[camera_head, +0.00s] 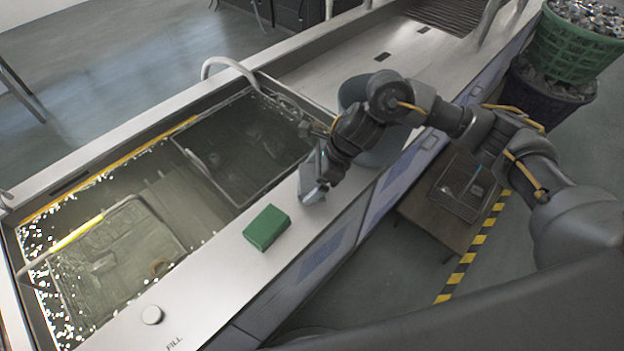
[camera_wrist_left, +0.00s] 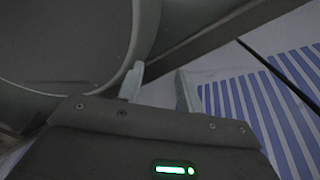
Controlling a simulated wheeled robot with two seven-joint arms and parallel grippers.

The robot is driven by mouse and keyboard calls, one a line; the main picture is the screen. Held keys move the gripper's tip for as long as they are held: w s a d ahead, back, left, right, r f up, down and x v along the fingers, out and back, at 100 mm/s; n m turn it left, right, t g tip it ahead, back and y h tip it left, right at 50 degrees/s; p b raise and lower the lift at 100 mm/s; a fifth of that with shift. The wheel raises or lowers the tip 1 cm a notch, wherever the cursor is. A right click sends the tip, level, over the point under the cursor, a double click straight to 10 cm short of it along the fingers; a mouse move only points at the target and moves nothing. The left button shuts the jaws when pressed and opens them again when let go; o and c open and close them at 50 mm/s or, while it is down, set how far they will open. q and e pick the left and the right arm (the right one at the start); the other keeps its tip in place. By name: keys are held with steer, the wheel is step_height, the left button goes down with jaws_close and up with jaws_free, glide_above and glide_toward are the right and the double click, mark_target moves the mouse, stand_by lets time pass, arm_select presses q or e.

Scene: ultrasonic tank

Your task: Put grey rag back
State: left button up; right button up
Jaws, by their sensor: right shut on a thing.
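My right gripper (camera_head: 318,178) reaches down over the pale front ledge of the tank and is shut on a light grey thing (camera_head: 311,188), which looks like the grey rag. The rag is small and partly hidden by the jaws, and I cannot tell whether it touches the ledge. My left gripper (camera_wrist_left: 160,88) shows only in the left wrist view. Its two pale fingers stand apart with nothing visible between them.
A green block (camera_head: 267,228) lies on the ledge (camera_head: 225,262) left of my right gripper. The water tank (camera_head: 170,205) holds wire baskets. A grey-green bucket (camera_head: 385,152) stands behind my right arm. A round grey rim (camera_wrist_left: 146,35) and blue stripes (camera_wrist_left: 265,110) lie near my left fingers.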

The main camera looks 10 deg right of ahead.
steer(key=shift+f, duration=0.85)
arm_select(q)
steer(key=shift+r, duration=0.55)
arm_select(e)
steer(key=shift+f, duration=0.1)
steer(key=shift+f, duration=0.15)
steer(key=o, duration=0.7)
arm_select(q)
steer(key=shift+f, duration=0.2)
steer(key=shift+r, duration=0.15)
